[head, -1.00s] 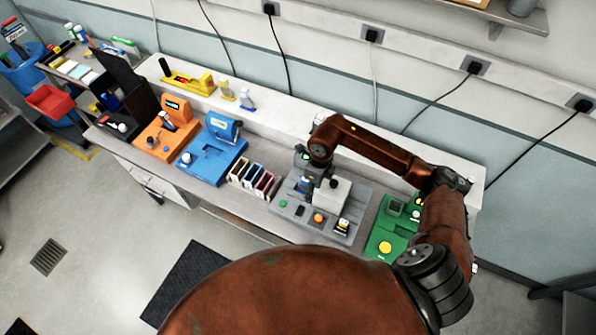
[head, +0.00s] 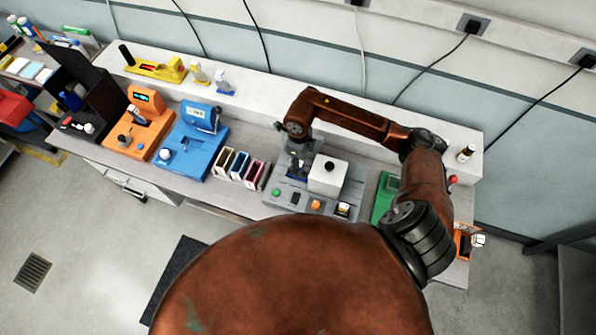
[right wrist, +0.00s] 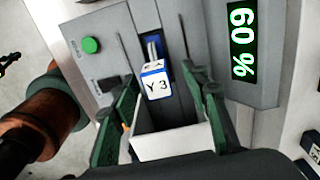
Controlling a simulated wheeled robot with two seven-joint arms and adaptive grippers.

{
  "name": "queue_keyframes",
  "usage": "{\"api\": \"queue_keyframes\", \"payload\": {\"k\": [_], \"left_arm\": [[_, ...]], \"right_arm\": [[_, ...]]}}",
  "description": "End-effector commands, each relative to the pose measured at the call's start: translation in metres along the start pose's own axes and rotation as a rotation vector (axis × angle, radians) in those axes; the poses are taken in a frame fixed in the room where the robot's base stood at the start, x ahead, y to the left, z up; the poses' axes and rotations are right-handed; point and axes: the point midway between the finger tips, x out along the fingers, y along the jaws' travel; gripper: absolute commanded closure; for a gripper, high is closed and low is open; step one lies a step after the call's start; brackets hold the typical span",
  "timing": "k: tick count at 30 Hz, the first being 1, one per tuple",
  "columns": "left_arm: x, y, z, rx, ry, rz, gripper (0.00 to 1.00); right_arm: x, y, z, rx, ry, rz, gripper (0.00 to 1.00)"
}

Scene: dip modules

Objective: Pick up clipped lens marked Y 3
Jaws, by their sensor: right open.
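The lens marked Y 3 (right wrist: 155,84) shows in the right wrist view as a white label with a blue edge, with a blue and white part behind it. It sits in a dark slot of the grey module (right wrist: 110,30), which also shows in the head view (head: 292,196). My right gripper (right wrist: 158,76) is open, its green fingers on either side of the lens, apart from it as far as I can tell. In the head view the right gripper (head: 298,158) is over the grey module's back left part. My left gripper is not in view.
A white block (head: 326,178) with a black knob stands beside the slot. A green display (right wrist: 242,42) reads 60 %. Left are coloured cases (head: 240,167), a blue module (head: 190,155) and an orange module (head: 138,135). A green module (head: 383,200) is right.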

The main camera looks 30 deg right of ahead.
Motion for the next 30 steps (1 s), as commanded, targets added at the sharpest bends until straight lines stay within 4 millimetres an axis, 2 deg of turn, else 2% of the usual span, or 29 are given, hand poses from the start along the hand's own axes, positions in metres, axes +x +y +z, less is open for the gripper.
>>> {"api": "queue_keyframes", "payload": {"k": [8, 12, 21, 30], "left_arm": [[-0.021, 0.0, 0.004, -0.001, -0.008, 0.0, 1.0], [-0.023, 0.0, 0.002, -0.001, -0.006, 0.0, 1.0], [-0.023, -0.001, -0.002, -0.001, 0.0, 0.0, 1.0], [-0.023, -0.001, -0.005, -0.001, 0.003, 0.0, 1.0]], "right_arm": [[0.033, 0.005, -0.001, 0.003, 0.001, 0.004, 0.58], [0.051, 0.004, 0.0, 0.003, 0.0, 0.002, 0.58], [0.057, 0.003, 0.0, 0.0, -0.001, -0.001, 0.58], [0.057, 0.003, 0.0, 0.0, -0.001, -0.001, 0.79]]}}
